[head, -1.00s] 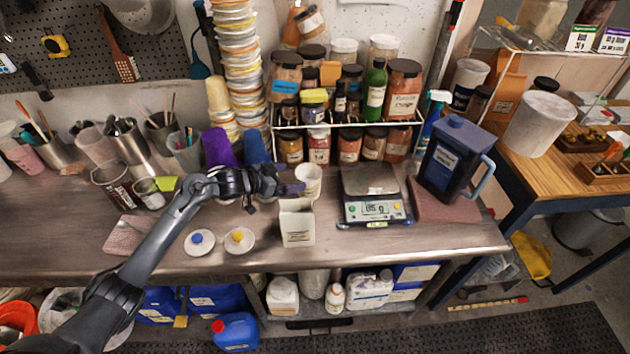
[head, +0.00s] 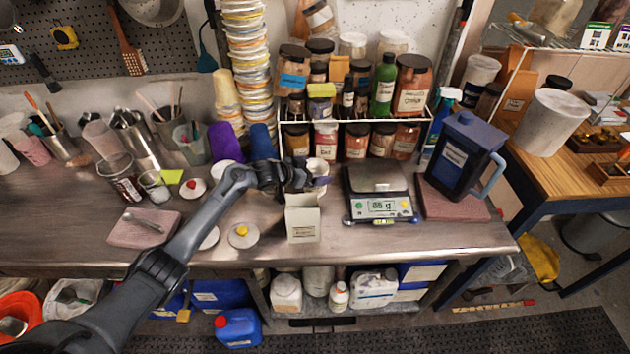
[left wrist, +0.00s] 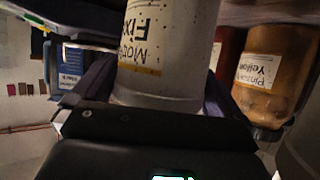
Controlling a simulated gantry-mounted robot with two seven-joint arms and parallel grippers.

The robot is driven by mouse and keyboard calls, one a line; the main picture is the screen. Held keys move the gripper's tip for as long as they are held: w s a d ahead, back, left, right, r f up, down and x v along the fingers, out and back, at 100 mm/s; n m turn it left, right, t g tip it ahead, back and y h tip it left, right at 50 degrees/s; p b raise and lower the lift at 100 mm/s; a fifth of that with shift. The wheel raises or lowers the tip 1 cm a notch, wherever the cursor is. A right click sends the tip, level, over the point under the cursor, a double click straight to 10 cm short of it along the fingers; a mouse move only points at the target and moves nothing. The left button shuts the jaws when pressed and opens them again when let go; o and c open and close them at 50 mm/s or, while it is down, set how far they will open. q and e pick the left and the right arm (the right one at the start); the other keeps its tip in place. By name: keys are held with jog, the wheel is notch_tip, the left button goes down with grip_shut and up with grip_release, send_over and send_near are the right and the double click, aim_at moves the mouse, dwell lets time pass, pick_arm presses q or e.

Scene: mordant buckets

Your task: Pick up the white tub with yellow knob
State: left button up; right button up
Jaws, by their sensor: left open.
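The white tub with yellow knob (head: 243,235) is a low, round white piece on the bench's front part, in the head view. My left gripper (head: 310,183) is open, up and to the right of it and apart from it. The gripper is at a white container (head: 319,166), which it partly hides in the head view. In the left wrist view a white container (left wrist: 168,45) with a label reading in part "Fix" stands between the open fingers (left wrist: 160,95); I cannot tell if they touch it. My right gripper is not in view.
An open white box (head: 303,222) stands just in front of the gripper. A scale (head: 380,195) and blue jug (head: 462,155) are at right. A red-knobbed white piece (head: 194,188) lies at left. Another white disc (head: 209,238) is partly behind my arm. Jars fill the rack (head: 355,118) behind.

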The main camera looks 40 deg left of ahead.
pick_arm(q)
jog(key=shift+c, duration=0.5)
jog(key=c, duration=0.6)
jog(key=shift+c, duration=0.2)
jog(key=shift+r, duration=0.1)
